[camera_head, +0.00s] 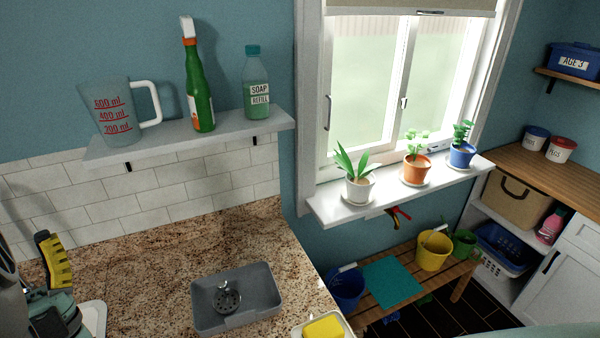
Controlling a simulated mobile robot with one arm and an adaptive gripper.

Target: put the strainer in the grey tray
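The strainer (227,299) is a small round metal piece with holes and an upright part. It sits inside the grey tray (273,303), near its left middle. The tray is a shallow rectangular container on the speckled stone counter. At the lower left edge, a yellow and black finger-like part above a grey-green body looks like my gripper (55,262). It is well left of the tray, apart from the strainer. Only part of it shows, so its opening and anything in it cannot be made out.
A yellow sponge (324,328) on a white dish stands just right of the tray. A shelf (190,137) above the counter holds a measuring jug (115,110), a green bottle (199,100) and a soap bottle (257,90). The counter behind the tray is clear.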

